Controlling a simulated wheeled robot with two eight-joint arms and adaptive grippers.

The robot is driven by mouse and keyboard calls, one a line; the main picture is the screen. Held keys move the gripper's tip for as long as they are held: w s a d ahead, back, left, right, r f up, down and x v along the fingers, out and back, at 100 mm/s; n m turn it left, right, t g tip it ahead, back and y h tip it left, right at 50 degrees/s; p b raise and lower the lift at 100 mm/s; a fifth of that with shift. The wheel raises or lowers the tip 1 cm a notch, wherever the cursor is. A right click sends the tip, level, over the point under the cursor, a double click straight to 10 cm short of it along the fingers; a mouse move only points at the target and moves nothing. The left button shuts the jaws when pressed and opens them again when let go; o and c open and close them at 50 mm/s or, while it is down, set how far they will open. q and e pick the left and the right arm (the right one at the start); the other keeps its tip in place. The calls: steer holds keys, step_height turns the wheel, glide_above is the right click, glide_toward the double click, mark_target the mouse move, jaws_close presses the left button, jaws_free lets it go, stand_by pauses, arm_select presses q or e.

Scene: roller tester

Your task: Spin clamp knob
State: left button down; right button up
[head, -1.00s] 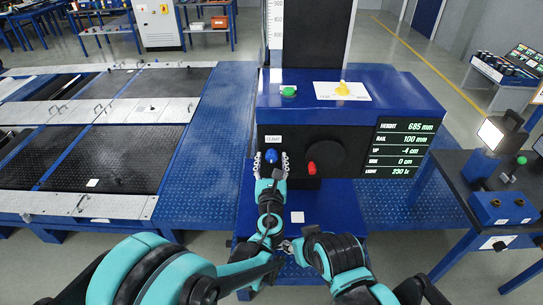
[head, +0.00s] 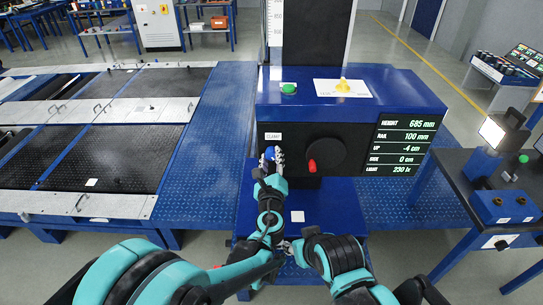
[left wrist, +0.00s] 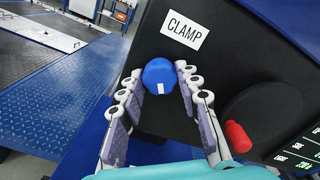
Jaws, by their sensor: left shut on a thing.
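The clamp knob (left wrist: 160,80) is blue with a white mark and sits under a white CLAMP label (left wrist: 185,32) on the black front panel of the blue tester. In the head view the knob (head: 270,153) shows just above my left gripper (head: 270,163). In the left wrist view my left gripper (left wrist: 156,88) has one finger on each side of the knob and is shut on it. The white mark on the knob faces down in that view. My right gripper (head: 284,246) shows low in the head view, small and partly hidden by the arms; its jaws are unclear.
A black dial with a red handle (head: 311,166) is right of the knob. It also shows in the wrist view (left wrist: 238,137). A readout screen (head: 406,146) is farther right. A green button (head: 288,89) and a yellow piece (head: 343,86) are on top.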

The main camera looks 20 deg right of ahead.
arm_select(q)
steer(key=shift+n, duration=0.3)
steer(key=n+b, duration=0.1)
steer(key=n, duration=0.7)
steer(key=n, duration=0.3)
steer(key=shift+b, duration=0.3)
steer(key=n, duration=0.5)
